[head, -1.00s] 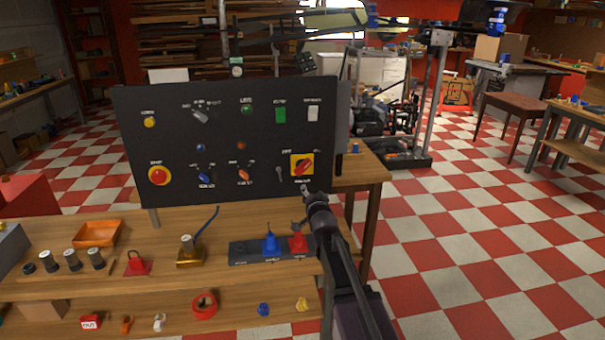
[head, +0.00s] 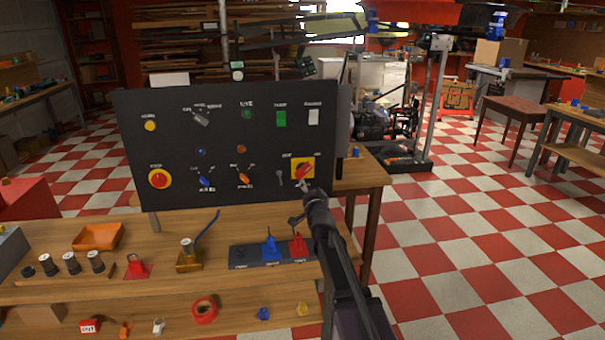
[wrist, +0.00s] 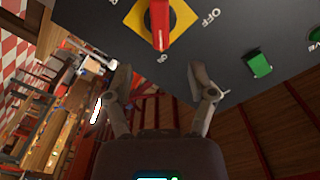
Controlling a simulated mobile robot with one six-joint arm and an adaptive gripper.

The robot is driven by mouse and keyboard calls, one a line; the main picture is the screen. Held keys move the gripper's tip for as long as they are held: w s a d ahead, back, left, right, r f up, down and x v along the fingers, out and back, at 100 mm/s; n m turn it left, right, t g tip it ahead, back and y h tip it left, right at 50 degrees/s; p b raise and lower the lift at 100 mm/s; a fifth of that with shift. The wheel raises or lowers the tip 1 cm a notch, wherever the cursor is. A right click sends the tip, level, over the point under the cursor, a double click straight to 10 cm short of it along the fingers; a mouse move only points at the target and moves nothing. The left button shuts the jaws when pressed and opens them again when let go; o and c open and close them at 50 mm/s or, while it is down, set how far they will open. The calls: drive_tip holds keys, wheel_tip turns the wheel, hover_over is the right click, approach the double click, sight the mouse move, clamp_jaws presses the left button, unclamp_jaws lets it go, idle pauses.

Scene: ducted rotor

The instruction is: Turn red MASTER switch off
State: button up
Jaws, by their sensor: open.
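The red MASTER switch is a red rotary handle (head: 303,171) on a yellow square plate (head: 294,162), at the lower right of the black panel. In the wrist view the red handle (wrist: 159,24) stands at the top, on its yellow plate (wrist: 181,18). Its lower end is at the ON label; the OFF label is to its right. My gripper (head: 305,187) is close to the switch's lower edge in the head view. In the wrist view my gripper (wrist: 163,78) is open and empty, its two fingers apart below the handle and not touching it.
The black panel (head: 225,130) carries other knobs, lamps and a red stop button (head: 159,179). A small key-like lever (head: 280,178) is left of the switch. The wooden bench (head: 120,290) below holds a grey block with blue and red pieces (head: 298,244). Open checkered floor lies to the right.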

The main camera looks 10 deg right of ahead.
sight(303, 173)
drive_tip(key=w, duration=1.1)
drive_tip(key=shift+w, duration=0.4)
clamp_jaws()
drive_tip(key=shift+a, duration=0.15)
